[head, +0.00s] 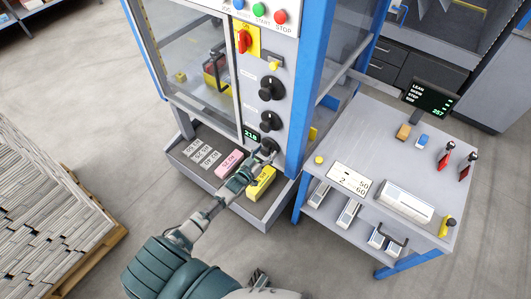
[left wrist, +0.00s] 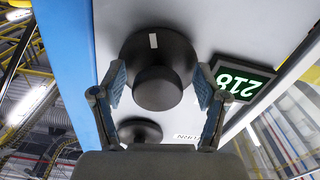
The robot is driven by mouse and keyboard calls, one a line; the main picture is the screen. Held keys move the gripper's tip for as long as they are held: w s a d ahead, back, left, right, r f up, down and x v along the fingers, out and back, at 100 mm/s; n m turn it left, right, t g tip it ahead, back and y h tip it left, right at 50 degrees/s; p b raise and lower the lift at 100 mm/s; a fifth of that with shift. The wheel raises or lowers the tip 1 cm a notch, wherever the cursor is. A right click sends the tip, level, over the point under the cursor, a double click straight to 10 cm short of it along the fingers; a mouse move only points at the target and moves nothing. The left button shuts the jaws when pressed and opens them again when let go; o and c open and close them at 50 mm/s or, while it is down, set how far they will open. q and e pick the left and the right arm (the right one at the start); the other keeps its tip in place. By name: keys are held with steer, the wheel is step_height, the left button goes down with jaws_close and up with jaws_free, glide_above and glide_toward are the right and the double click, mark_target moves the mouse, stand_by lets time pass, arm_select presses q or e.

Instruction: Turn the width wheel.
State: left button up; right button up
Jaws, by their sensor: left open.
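Several black round knobs sit in a column on the machine's grey front panel: an upper one (head: 271,88), a middle one (head: 270,121) and a lowest one (head: 267,146). Their labels are too small to read, so I cannot tell by name which is the width wheel. My left gripper (head: 256,160) is at the lowest knob and partly hides it. In the left wrist view the open fingers (left wrist: 160,88) stand on either side of a large black knob (left wrist: 158,55) with a white mark. Whether they touch it is unclear. A green display (left wrist: 240,80) beside it reads 218, upside down.
Below the panel, a tray (head: 262,220) holds a pink block (head: 229,164), a yellow block (head: 261,182) and grey blocks. A blue post (head: 310,80) stands right of the panel. A grey side table (head: 350,120) is at right, stacked newspapers (head: 40,195) at left.

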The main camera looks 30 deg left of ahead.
arm_select(q)
steer(key=shift+s, duration=0.1)
steer(key=shift+s, duration=0.35)
steer(key=s+a, duration=0.1)
steer(key=s, duration=1)
